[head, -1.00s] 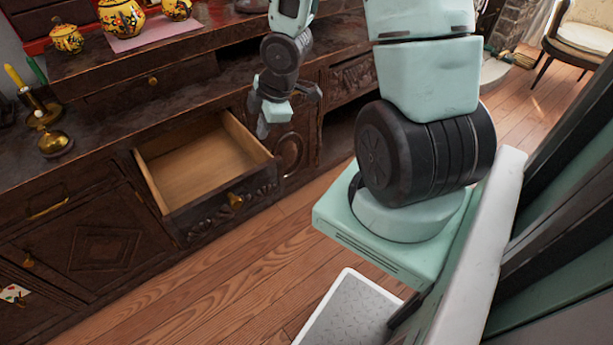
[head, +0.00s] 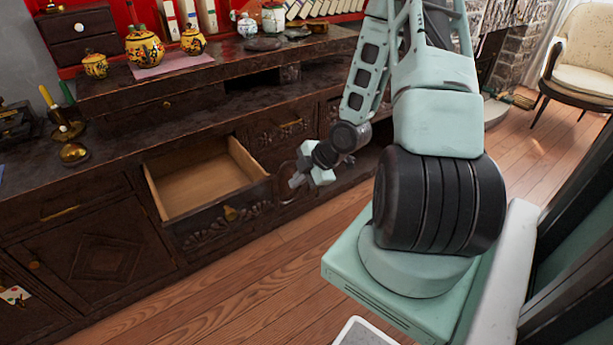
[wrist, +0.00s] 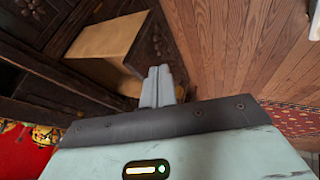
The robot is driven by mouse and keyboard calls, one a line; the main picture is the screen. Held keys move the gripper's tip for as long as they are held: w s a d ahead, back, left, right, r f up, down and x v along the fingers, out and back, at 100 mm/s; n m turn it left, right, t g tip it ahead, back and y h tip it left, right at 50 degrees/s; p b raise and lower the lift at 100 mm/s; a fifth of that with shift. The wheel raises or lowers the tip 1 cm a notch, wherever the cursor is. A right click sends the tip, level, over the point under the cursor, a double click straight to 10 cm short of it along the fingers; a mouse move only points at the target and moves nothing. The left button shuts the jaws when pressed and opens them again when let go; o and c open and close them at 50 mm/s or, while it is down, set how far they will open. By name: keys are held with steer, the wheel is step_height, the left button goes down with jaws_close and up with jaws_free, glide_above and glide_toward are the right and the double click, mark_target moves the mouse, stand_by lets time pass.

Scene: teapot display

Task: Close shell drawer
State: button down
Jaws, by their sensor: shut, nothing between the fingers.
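The shell drawer (head: 220,222) is pulled out of the dark wooden sideboard and is empty. Its front has a carved shell and a brass knob (head: 231,213). My gripper (head: 295,181) is shut and empty, just to the right of the drawer's front right corner and apart from it in the head view. In the wrist view the shut fingers (wrist: 158,82) point toward the drawer's carved front (wrist: 146,42), with the light wooden inside (wrist: 105,40) to their left. How far the fingertips are from the drawer front is hard to tell.
The sideboard (head: 100,140) carries a brass candlestick (head: 74,152) at the left and yellow teapots (head: 144,47) on its upper shelf. The wooden floor (head: 240,290) before the drawer is clear. A cream chair (head: 583,60) stands far right.

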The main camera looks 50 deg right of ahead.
mark_target(273, 186)
steer(key=shift+w+d+f, duration=0.1)
steer(key=shift+w+f, duration=0.3)
steer(key=shift+w, duration=0.5)
steer(key=shift+w+d+f, duration=0.1)
steer(key=shift+w+f, duration=0.25)
steer(key=shift+w, duration=0.6)
steer(key=shift+w+f, duration=0.4)
steer(key=shift+w, duration=0.5)
